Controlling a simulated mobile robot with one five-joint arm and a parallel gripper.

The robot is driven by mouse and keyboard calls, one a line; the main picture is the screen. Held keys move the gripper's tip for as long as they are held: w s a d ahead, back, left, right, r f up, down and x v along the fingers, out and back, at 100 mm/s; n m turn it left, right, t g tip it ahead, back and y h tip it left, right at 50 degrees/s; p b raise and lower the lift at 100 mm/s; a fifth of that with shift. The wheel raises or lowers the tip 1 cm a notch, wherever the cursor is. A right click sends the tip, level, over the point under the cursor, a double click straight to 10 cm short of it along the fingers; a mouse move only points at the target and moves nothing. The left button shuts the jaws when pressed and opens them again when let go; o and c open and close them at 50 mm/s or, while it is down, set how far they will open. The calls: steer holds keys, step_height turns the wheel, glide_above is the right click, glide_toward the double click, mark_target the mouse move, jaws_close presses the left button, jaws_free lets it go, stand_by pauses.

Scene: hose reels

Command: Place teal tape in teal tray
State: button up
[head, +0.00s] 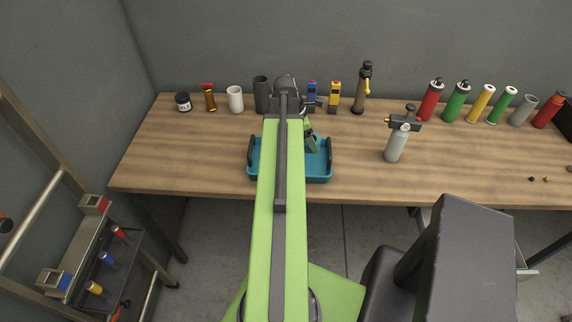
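The teal tray (322,173) lies on the wooden workbench near its front edge, with dark handles at its left and right ends. My green arm reaches over its middle and hides much of the inside. A small green and dark part (311,140) shows just right of the arm, over the tray; I cannot tell whether it belongs to my gripper or is a separate thing. My gripper's fingers are hidden by the arm, so I cannot see what they hold. I cannot make out a teal tape anywhere in view.
A row of items stands along the back: a white cup (235,99), a blue tool (312,93), a yellow tool (334,94), a red cylinder (430,101) and others. A grey canister (396,146) stands right of the tray. The bench left of the tray is clear.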

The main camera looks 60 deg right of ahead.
mark_target(313, 163)
step_height(313, 163, down, 10)
steer(key=b, duration=1)
steer(key=shift+s+f, duration=0.15)
steer(key=shift+f, duration=0.05)
steer(key=shift+r, duration=0.3)
steer(key=shift+f, duration=0.25)
steer(key=o, duration=1.4)
steer(key=shift+r, duration=0.1)
steer(key=p+v, duration=1.1)
steer(key=shift+s+d+r, duration=0.1)
steer(key=shift+r, duration=0.35)
steer(key=shift+w+r, duration=0.25)
steer(key=shift+r, duration=0.05)
steer(key=shift+f, duration=0.1)
